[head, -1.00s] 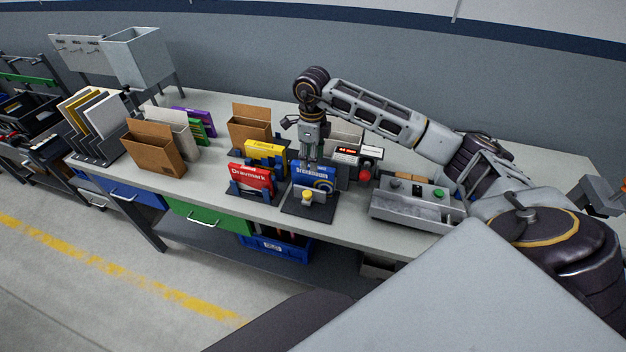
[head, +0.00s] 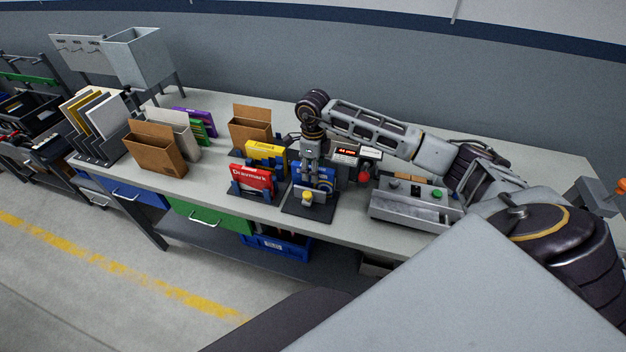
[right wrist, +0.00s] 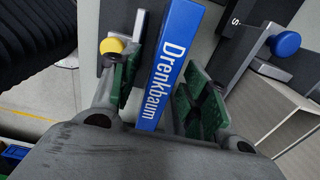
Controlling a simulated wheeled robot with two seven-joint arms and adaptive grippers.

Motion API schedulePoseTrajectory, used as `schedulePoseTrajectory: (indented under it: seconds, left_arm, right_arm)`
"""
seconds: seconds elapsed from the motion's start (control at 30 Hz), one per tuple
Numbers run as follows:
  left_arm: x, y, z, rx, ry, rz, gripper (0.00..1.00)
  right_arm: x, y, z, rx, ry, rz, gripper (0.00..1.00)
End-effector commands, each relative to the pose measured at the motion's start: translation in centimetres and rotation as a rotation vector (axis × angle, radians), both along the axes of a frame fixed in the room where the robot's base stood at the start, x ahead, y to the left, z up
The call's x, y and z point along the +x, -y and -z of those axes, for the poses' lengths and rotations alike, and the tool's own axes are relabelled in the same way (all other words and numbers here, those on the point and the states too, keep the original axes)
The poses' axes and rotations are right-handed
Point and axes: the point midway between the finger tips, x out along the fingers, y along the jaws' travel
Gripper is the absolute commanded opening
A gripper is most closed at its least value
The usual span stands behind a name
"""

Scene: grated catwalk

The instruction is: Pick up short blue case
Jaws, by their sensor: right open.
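The short blue case (head: 328,177) stands upright in a dark holder on the bench, partly hidden behind my right gripper (head: 312,180). There my right gripper (right wrist: 160,88) is open, with one green-padded finger on each side of the case. Whether either pad touches it I cannot tell. A yellow knob (head: 307,197) on a dark base plate (head: 300,208) is in front of the case. My left gripper is not in view.
A red case (head: 252,178) and a yellow case (head: 265,150) stand in holders to the left. A small red-lit display (head: 346,152) and a grey control box (head: 410,207) are to the right. Brown cardboard files (head: 155,155) stand further left.

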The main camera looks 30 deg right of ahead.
Motion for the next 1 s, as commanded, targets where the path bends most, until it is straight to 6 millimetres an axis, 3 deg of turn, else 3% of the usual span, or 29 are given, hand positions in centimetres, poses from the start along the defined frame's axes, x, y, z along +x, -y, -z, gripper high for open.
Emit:
schedulePoseTrajectory:
  seconds: [0.3, 0.67, 1.0]
  left_arm:
    - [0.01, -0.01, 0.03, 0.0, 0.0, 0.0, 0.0]
    - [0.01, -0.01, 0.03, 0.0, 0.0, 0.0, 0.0]
    - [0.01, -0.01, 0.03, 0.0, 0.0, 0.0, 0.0]
  right_arm:
    - [0.01, -0.02, -0.02, 0.0, 0.0, 0.0, 0.46]
    - [0.01, -0.02, -0.03, 0.0, 0.0, 0.0, 0.0]
    - [0.04, 0.0, -0.08, 0.0, 0.001, 0.0, 0.0]
